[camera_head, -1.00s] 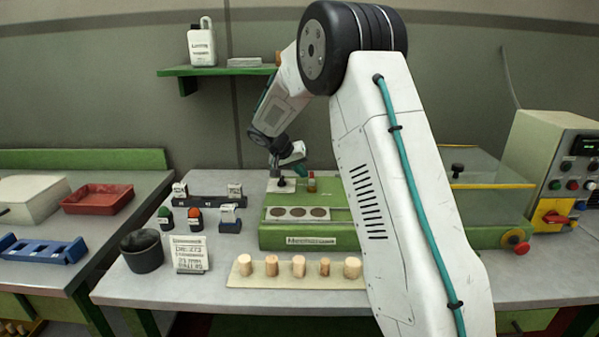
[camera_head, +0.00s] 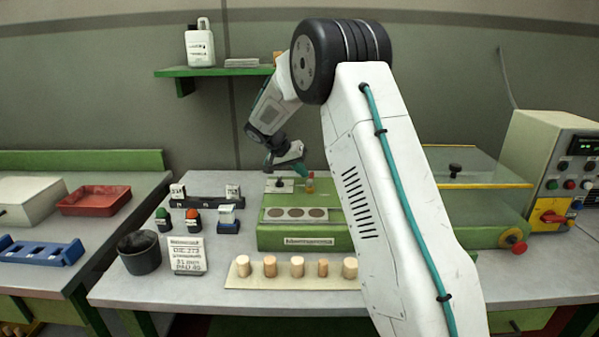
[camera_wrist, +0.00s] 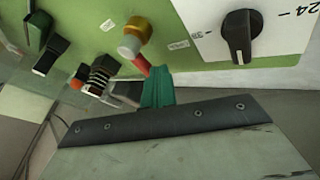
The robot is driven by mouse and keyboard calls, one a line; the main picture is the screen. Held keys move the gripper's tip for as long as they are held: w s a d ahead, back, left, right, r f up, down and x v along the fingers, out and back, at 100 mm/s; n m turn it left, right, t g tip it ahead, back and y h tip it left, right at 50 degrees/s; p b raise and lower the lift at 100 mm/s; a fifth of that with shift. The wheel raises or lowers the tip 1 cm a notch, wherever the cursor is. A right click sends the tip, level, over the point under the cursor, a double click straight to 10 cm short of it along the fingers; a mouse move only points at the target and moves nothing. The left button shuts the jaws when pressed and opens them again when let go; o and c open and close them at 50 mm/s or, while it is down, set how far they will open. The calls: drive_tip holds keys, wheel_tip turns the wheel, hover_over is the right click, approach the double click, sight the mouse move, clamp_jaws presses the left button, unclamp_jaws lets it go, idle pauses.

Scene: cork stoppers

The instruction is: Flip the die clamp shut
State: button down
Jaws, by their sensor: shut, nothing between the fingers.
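The green die press (camera_head: 345,236) stands on the bench, with a row of round discs in a pale plate on its front. A small red-and-brass lever (camera_head: 310,187), which looks like the die clamp, stands upright on its top; the wrist view shows its brass cap and red stem (camera_wrist: 134,38). How far it is flipped is unclear. My gripper (camera_head: 303,170) is just above and left of the lever. Its teal fingers (camera_wrist: 157,88) are shut and empty, close to the red stem; contact cannot be told.
A black dial knob (camera_wrist: 240,36) on a white plate (camera_head: 285,186) is left of the lever. Small die blocks (camera_head: 228,219), a dark cup (camera_head: 140,252) and a sign (camera_head: 187,255) stand left. A cork board (camera_head: 290,284) lies in front. A control box (camera_head: 560,170) stands right.

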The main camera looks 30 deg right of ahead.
sight(311, 174)
drive_tip(key=d+m+g, duration=0.1)
drive_tip(key=m, duration=0.1)
drive_tip(key=m+g+y, duration=0.1)
drive_tip(key=m, duration=0.1)
drive_tip(key=shift+d+g, duration=0.3)
drive_tip(key=shift+d, duration=0.05)
drive_tip(key=m+g, duration=0.1)
drive_tip(key=m, duration=0.1)
drive_tip(key=d+m+y, duration=0.1)
drive_tip(key=m, duration=0.1)
drive_tip(key=shift+s+d+g, duration=0.15)
drive_tip(key=shift+s+g, duration=0.25)
drive_tip(key=shift+s+d+y, duration=0.1)
drive_tip(key=shift+y, duration=0.2)
drive_tip(key=shift+s+d, duration=0.35)
drive_tip(key=shift+s, duration=0.1)
drive_tip(key=shift+s+d+m+g+y, duration=0.25)
drive_tip(key=shift+m+g+y, duration=0.15)
drive_tip(key=shift+m, duration=0.6)
drive_tip(key=shift+s, duration=0.15)
drive_tip(key=shift+a, duration=0.1)
drive_tip(key=shift+s+a, duration=0.2)
drive_tip(key=shift+a, duration=0.5)
